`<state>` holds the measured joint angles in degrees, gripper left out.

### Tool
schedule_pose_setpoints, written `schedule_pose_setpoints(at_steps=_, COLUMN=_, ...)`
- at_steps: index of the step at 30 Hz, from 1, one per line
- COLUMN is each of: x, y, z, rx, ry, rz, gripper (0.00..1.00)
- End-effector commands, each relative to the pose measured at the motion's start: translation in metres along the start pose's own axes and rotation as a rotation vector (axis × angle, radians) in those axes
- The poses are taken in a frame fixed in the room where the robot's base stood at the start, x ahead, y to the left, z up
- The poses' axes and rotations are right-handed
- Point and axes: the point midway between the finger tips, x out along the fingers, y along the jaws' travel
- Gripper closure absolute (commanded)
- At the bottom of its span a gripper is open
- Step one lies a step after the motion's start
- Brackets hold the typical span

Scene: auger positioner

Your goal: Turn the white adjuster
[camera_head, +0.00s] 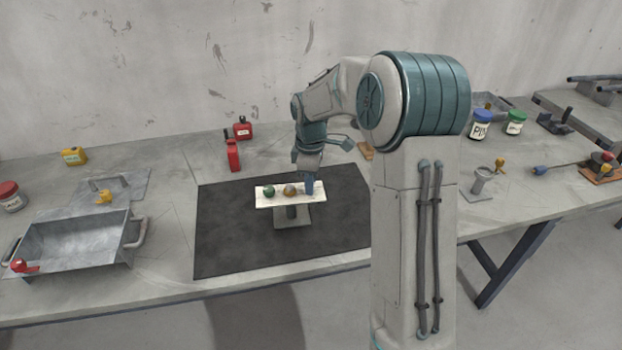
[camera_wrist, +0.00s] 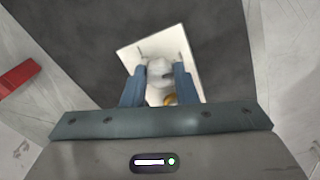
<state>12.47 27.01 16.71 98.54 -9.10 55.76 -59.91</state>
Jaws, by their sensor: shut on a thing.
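A white panel (camera_head: 264,203) on a grey stand (camera_head: 292,217) stands on the dark mat. A green knob (camera_head: 269,190) and a tan-yellow knob (camera_head: 290,190) are on it in the head view. My gripper (camera_head: 309,188) points down at the panel's right end and hides what is there. In the wrist view my gripper's blue fingers (camera_wrist: 159,72) are shut on the white adjuster (camera_wrist: 158,93), one finger on each side. The white panel (camera_wrist: 184,42) lies beneath, and part of the yellow knob (camera_wrist: 169,100) shows beside the adjuster.
The dark mat (camera_head: 225,240) is clear around the stand. Red canisters (camera_head: 233,155) stand behind it. A metal tray (camera_head: 75,245) is at the left. Jars (camera_head: 481,125) and a small grey stand (camera_head: 480,183) are at the right, beyond my arm.

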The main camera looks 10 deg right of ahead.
Motion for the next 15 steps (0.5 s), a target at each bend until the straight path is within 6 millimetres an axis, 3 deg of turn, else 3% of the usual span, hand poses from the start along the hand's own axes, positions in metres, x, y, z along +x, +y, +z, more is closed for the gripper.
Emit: schedule_pose_setpoints(at_steps=15, x=-0.0003, y=-0.0002, z=-0.0005, rx=-0.063, ry=0.001, rz=0.0, gripper=0.97)
